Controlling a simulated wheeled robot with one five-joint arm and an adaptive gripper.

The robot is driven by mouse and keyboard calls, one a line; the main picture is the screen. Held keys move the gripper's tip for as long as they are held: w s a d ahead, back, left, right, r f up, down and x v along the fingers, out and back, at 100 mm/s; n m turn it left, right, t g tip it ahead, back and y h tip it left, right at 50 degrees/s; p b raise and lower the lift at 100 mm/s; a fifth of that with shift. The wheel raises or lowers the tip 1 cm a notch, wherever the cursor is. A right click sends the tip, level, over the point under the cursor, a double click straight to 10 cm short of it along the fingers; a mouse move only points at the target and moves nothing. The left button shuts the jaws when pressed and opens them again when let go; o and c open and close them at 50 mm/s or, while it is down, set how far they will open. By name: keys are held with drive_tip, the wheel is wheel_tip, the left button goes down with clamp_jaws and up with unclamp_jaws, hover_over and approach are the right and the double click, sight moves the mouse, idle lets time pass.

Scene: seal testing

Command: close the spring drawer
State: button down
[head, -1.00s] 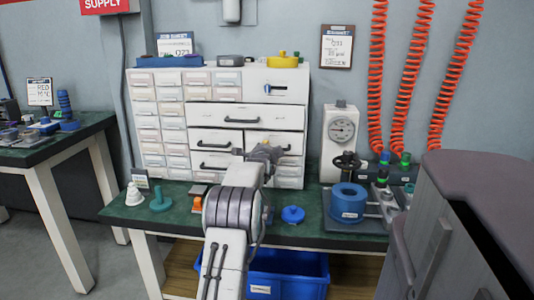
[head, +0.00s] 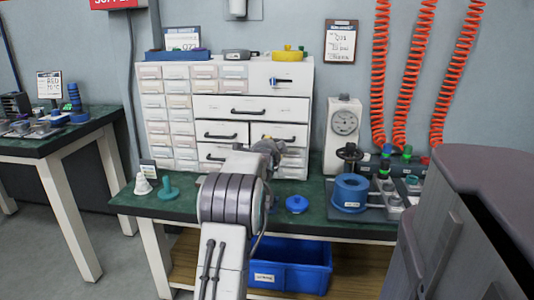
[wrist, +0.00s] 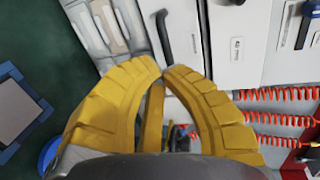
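The white drawer cabinet (head: 303,165) stands on the green bench. Its right side has a wide drawer (head: 220,104) with a black handle, and smaller black-handled drawers below, including a left one (head: 209,127) and a right one (head: 299,131). No readable label shows which is the spring drawer. My gripper (head: 276,148) is in front of the lower drawers and hides part of them. In the wrist view my yellow gripper fingers (wrist: 163,74) meet at the tips with nothing visible between them. A drawer's black handle (wrist: 163,36) is just beyond the tips.
A blue ring part (head: 350,190) and a white dial gauge (head: 343,122) stand to the right on the bench (head: 318,213). A blue knob (head: 296,204) lies in front of the cabinet. A blue bin (head: 290,278) is below. A grey-purple body fills the lower right.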

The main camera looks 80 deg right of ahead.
drive_tip(key=v, duration=0.6)
drive_tip(key=shift+a+p, duration=0.3)
drive_tip(key=shift+a, duration=0.15)
drive_tip(key=shift+r, duration=0.1)
